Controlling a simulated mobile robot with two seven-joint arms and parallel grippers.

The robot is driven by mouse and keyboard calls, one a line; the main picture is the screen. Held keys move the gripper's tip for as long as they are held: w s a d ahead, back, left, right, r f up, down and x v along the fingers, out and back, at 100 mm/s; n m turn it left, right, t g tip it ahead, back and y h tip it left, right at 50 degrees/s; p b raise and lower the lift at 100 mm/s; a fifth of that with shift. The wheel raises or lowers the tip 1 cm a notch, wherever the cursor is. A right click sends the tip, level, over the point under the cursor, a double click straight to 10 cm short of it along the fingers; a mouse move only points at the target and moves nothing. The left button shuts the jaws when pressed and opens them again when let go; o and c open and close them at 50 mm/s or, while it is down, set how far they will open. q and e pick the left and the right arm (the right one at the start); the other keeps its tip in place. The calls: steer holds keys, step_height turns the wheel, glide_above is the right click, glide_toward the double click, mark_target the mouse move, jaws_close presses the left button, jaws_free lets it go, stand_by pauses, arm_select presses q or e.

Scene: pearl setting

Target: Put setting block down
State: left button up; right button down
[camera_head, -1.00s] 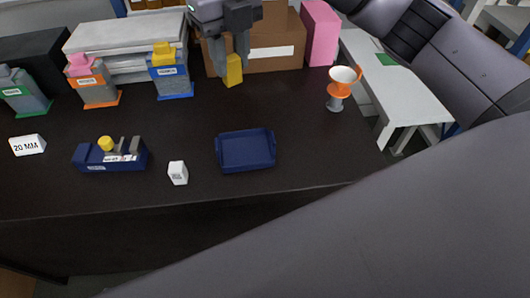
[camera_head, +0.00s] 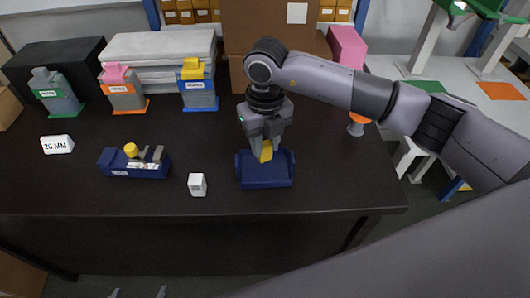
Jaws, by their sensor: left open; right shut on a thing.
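My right gripper (camera_head: 262,146) reaches in from the right and points down over the blue tray (camera_head: 267,183). It is shut on a yellow block (camera_head: 266,152), which I take for the setting block. The block is tilted and appears over the back part of the tray; I cannot tell whether it touches the tray floor. The tray is shallow, and the rest of its visible floor looks empty. Only the fingertips of my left gripper (camera_head: 138,293) show at the bottom edge. They are apart, with nothing seen between them.
A small white block (camera_head: 197,184) stands left of the tray. Beyond it are a blue device with a yellow knob (camera_head: 135,162) and a "20 MM" sign (camera_head: 57,144). Several grey bottles (camera_head: 198,94) stand behind.

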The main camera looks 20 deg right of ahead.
mark_target(265, 154)
step_height(265, 154, down, 4)
steer(key=shift+f, duration=0.1)
steer(key=shift+f, duration=0.2)
steer(key=c, duration=0.8)
jaws_free()
steer(key=shift+r, duration=0.1)
steer(key=shift+r, duration=0.3)
step_height(265, 154, up, 12)
steer(key=shift+f+b, duration=0.1)
steer(key=shift+b, duration=0.35)
